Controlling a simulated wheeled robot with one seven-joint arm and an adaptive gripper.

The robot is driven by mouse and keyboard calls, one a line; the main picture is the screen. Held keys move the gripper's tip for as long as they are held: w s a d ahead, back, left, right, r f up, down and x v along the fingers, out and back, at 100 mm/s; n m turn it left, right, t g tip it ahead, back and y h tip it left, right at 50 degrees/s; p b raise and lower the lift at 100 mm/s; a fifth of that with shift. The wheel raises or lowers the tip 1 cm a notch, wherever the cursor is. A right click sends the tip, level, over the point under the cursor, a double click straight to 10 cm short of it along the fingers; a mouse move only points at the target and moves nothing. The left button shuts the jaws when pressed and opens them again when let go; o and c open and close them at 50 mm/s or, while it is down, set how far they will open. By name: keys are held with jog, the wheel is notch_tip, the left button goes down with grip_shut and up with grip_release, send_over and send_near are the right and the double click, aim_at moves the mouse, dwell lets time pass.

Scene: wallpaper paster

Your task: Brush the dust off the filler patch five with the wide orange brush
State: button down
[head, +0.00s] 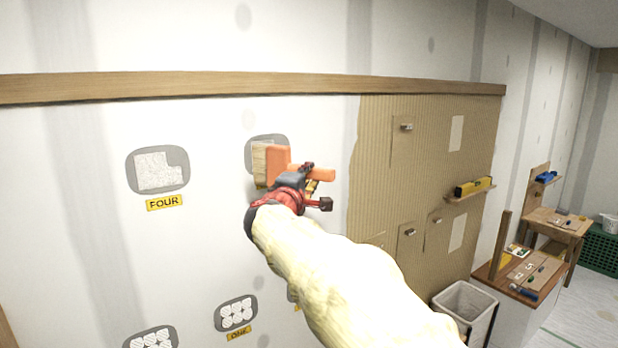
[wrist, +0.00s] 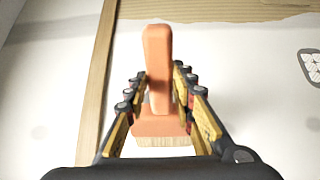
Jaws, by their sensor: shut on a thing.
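The wide orange brush (head: 278,157) is held in my gripper (head: 302,180), up at the wall. Its pale bristles (head: 260,163) lie over the left part of a grey rounded patch (head: 280,139) in the head view. Whether the bristles touch the wall, I cannot tell. That patch's label is hidden behind the brush and gripper, so I cannot read its number. In the wrist view, my gripper (wrist: 159,80) has its fingers on both sides of the orange handle (wrist: 157,50), and the bristles (wrist: 163,141) show below the brush head.
Patch four (head: 160,170) is to the left, and patch one (head: 236,314) is below. A wooden rail (head: 200,86) runs above. Corrugated board (head: 400,200) with pegs and a yellow level (head: 473,186) is right. A bin (head: 465,299) and small workbench (head: 520,272) stand lower right.

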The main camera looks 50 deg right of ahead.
aim_at(290, 168)
jog(key=shift+f+b, duration=0.1)
jog(key=shift+b, duration=0.5)
jog(key=shift+w+d+b, duration=0.15)
jog(key=shift+w+d, duration=0.1)
jog(key=shift+w, duration=0.8)
jog(key=shift+w+d+b, duration=0.2)
jog(key=shift+w+d, duration=0.05)
jog(key=shift+w, duration=0.85)
jog(key=shift+w+d+b, duration=0.15)
jog(key=shift+w+d, duration=0.1)
jog(key=shift+w, duration=0.8)
jog(key=shift+w+d+r, duration=0.1)
jog(key=shift+w+d, duration=0.05)
jog(key=shift+w, duration=0.45)
jog(key=shift+w+d+r, duration=0.1)
jog(key=shift+w, duration=0.45)
dwell(0.3)
dwell(0.7)
jog(key=s+d, duration=0.2)
jog(key=d, duration=0.9)
jog(key=shift+s+d, duration=0.15)
jog(key=shift+s, duration=0.2)
dwell(0.3)
